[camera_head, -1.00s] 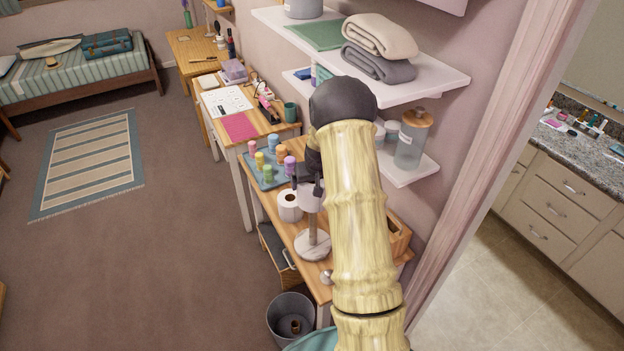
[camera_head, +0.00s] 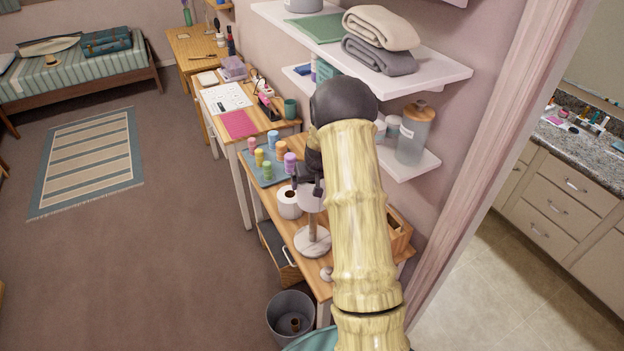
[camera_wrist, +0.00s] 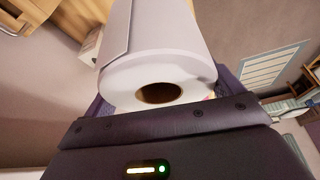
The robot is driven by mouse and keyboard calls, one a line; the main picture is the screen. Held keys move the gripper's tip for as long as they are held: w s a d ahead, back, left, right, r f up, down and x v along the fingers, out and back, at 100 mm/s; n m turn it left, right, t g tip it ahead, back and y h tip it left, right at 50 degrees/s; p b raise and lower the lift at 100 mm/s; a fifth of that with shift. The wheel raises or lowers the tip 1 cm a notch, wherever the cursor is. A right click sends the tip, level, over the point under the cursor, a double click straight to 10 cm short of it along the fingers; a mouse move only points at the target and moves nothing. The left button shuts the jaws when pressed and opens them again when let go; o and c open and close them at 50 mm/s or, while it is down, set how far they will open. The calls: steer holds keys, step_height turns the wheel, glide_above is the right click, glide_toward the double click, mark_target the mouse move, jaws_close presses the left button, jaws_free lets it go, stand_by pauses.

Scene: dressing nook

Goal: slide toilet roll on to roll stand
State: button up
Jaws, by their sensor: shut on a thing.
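My gripper (camera_head: 307,186) is shut on a white toilet roll (camera_head: 312,199), partly hidden by my arm in the head view. In the wrist view the held roll (camera_wrist: 155,48) sits between the fingers, with its open core facing the camera. The roll stand (camera_head: 312,243) has a round pale base and an upright post on the wooden table. The held roll is high over the base, with the post showing below it. I cannot tell whether the post's tip is inside the core. A second white roll (camera_head: 289,204) stands on the table just left of the post.
A blue-grey tray (camera_head: 256,172) with several coloured bottles lies behind the rolls. A wooden box (camera_head: 398,232) stands right of my arm. White wall shelves (camera_head: 425,82) overhang the table's right side. A grey bin (camera_head: 291,312) is on the floor in front.

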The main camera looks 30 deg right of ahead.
steer(key=shift+f+b, duration=0.9)
steer(key=shift+f, duration=0.25)
steer(key=o, duration=0.7)
steer(key=shift+r, duration=0.1)
steer(key=b+v, duration=0.4)
steer(key=v, duration=1.3)
steer(key=shift+r, duration=0.2)
steer(key=shift+s+a, duration=0.1)
steer(key=shift+a, duration=0.05)
